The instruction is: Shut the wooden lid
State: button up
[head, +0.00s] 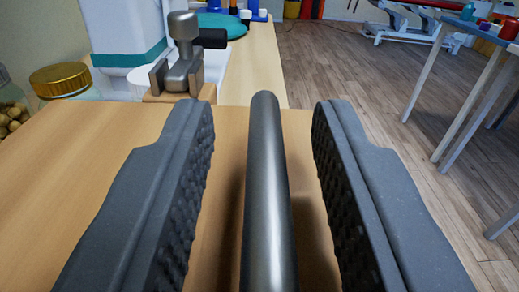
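My gripper (265,150) is open, its two dark ridged fingers on the left and right of the picture. A dark grey metal bar (267,190) runs lengthwise between them, with a gap on each side; neither finger touches it. Below is a flat light wooden panel (80,165), which may be the wooden lid. I cannot tell from this view how far open it is or how the bar joins it. The fingers hide parts of the panel, and the bar's near end is cut off by the picture's bottom edge.
A metal fitting (185,62) on a wooden block stands beyond the panel's far edge. A jar with a gold cap (60,79) is at the left. A wooden counter (258,65) continues behind. Open floor (345,75) lies to the right, with a table (465,85) beyond.

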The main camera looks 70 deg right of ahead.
jog(key=p+v, duration=0.2)
jog(key=v, duration=0.9)
jog(key=shift+s+a, duration=0.15)
jog(key=shift+a, duration=0.25)
jog(key=w+d+r+n+t+y+p, duration=0.1)
jog(key=w+d+r+n+t+y, duration=0.2)
jog(key=r, duration=0.7)
jog(key=w+d+r+n+t+y+p, duration=0.15)
jog(key=r+n, duration=0.35)
jog(key=r, duration=0.6)
jog(key=s+d+r+n+y+p, duration=0.25)
jog(key=s+d+r+y, duration=0.2)
jog(key=s+r, duration=0.6)
jog(key=s+r+t+y+p, duration=0.1)
jog(key=s+r, duration=0.3)
jog(key=s, duration=0.5)
jog(key=s+r+n+t+y+p, duration=0.1)
jog(key=s+r+y, duration=0.3)
jog(key=s, duration=0.5)
jog(key=s+a+r+n+t+y+p, duration=0.1)
jog(key=s+r+t+y, duration=0.1)
jog(key=s+r, duration=0.3)
jog(key=s, duration=0.3)
jog(key=shift+s+r+y, duration=0.3)
jog(key=shift+s+r, duration=0.1)
